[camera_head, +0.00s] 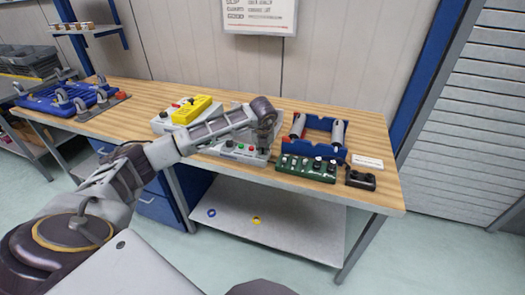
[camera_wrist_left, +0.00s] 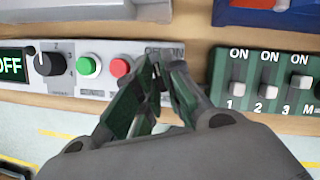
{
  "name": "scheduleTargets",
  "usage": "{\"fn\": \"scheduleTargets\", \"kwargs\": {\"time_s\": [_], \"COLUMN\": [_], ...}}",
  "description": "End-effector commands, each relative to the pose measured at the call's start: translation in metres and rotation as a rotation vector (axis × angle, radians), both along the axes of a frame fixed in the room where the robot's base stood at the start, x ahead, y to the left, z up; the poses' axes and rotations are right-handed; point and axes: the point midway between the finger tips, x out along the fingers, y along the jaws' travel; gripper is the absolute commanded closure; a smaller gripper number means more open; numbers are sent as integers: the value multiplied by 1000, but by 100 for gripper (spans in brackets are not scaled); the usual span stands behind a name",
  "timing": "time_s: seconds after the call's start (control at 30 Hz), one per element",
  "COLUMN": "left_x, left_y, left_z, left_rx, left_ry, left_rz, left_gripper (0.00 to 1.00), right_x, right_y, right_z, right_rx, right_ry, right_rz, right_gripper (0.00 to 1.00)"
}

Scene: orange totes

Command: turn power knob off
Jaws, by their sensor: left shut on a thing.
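The grey control panel (camera_wrist_left: 63,82) has a black dial (camera_wrist_left: 50,64), a green button (camera_wrist_left: 88,66), a red button (camera_wrist_left: 120,67) and a display at its left end reading OFF. At its right end, under an OFF/ON label, is the power knob (camera_wrist_left: 160,76), mostly hidden by my left gripper (camera_wrist_left: 161,72). My left gripper is shut on this knob; which way the knob points is hard to tell. In the head view the panel (camera_head: 240,152) sits on the wooden bench, with my left gripper (camera_head: 263,135) over its right end.
A green switch box (camera_wrist_left: 290,77) with several ON-marked switches stands just right of the panel; it also shows in the head view (camera_head: 306,172). A blue cradle (camera_head: 318,135) is behind it. The bench's front right (camera_head: 385,195) is clear.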

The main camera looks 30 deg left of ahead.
Motion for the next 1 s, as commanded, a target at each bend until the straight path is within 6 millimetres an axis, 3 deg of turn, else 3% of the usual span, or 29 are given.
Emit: {"fn": "scheduleTargets", "kwargs": {"time_s": [0.37,0.53,0.73,1.0], "left_x": [2,2,2,2], "left_y": [-2,-2,-2,-2], "left_z": [0,0,0,1], "left_rx": [-1,0,0,-1], "left_ry": [-2,-1,0,-1], "left_rz": [287,382,446,466], "left_gripper": [100,100,100,100], "right_x": [-1,10,24,21], "right_y": [-9,-13,-6,9], "right_z": [-15,-14,-12,-14], "right_rx": [-10,-16,-7,8], "right_ry": [4,-4,-22,-15], "right_rz": [0,1,0,-5], "right_gripper": [100,100,100,100]}}
